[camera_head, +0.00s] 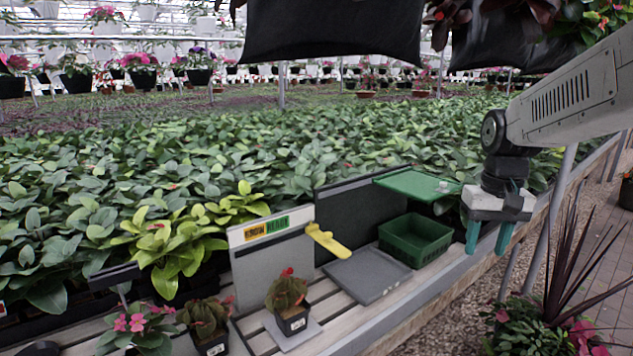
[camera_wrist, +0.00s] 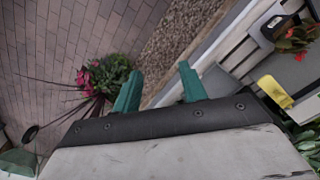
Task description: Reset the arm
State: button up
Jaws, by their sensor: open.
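My gripper (camera_head: 488,237) has two teal fingers that stand apart, with nothing between them. In the head view it hangs at the right, fingers pointing down, just right of the green basket (camera_head: 415,240) and near the bench's front edge. In the wrist view my gripper (camera_wrist: 160,90) is seen from behind, with gravel and the bench edge beyond the fingertips. My arm reaches in from the upper right of the head view.
A slatted bench (camera_head: 405,303) holds a grey plate (camera_head: 367,275), a yellow tag (camera_head: 328,241), a sign board (camera_head: 270,228), a green raised panel (camera_head: 417,185) and potted plants, one being (camera_head: 288,302). A spiky plant (camera_head: 560,300) stands right. Dense foliage fills the back.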

jog(key=s+a, duration=0.2)
jog(key=s, duration=1)
jog(key=s+a+n+t, duration=0.1)
jog(key=s+a, duration=0.2)
jog(key=s, duration=1)
jog(key=shift+a+f, duration=0.15)
jog(key=shift+a, duration=0.05)
jog(key=shift+s, duration=0.1)
